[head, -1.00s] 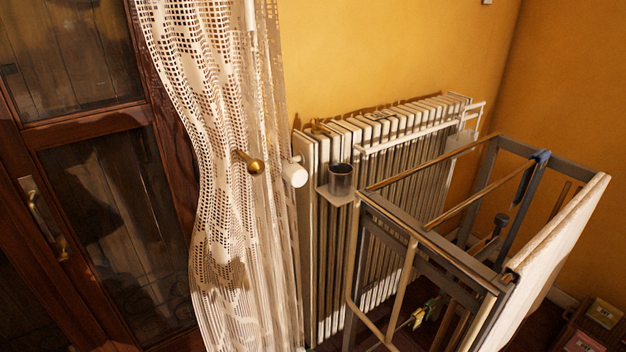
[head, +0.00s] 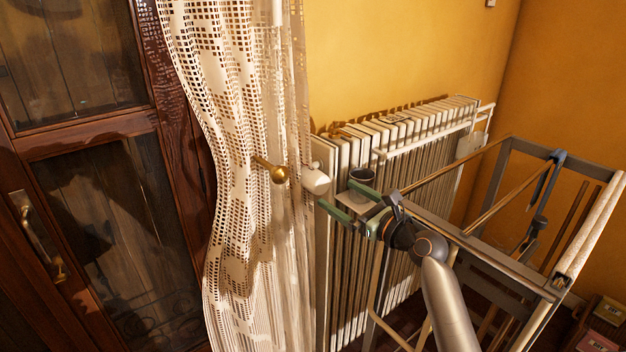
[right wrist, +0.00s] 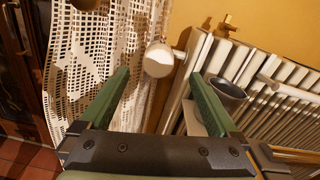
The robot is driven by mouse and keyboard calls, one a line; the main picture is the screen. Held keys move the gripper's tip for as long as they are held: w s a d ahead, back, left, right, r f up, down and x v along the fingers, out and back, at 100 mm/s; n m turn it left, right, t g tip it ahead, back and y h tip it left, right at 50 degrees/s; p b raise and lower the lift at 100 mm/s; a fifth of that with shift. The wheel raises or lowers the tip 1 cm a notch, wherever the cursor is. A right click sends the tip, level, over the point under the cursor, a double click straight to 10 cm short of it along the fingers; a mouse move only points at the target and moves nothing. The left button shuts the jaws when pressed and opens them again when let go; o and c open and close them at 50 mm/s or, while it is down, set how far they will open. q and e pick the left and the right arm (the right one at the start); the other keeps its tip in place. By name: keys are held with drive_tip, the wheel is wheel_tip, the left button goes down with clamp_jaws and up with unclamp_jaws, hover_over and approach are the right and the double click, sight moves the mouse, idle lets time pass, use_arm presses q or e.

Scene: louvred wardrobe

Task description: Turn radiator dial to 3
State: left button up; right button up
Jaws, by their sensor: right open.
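The radiator dial (head: 315,180) is a white cylinder at the left end of the white radiator (head: 425,140), beside the lace curtain. It also shows in the right wrist view (right wrist: 158,60), ahead of and between the two fingers. No numbers are readable on it. My right gripper (head: 342,198) is open, with green fingers, just right of and below the dial. Its jaws look empty, and the fingers appear apart from the dial. My left gripper is not in view.
A metal cup (head: 361,178) sits on a small bracket very close to my right fingers. A brass knob (head: 278,174) pokes through the lace curtain (head: 235,150) left of the dial.

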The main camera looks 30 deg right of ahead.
sight(313, 179)
drive_tip(key=w, duration=0.3)
drive_tip(key=w+a, duration=0.1)
drive_tip(key=w, duration=0.6)
drive_tip(key=shift+w+a+b, duration=0.15)
drive_tip(key=shift+b, duration=0.15)
drive_tip(key=shift+c, duration=0.2)
drive_tip(key=c, duration=1.3)
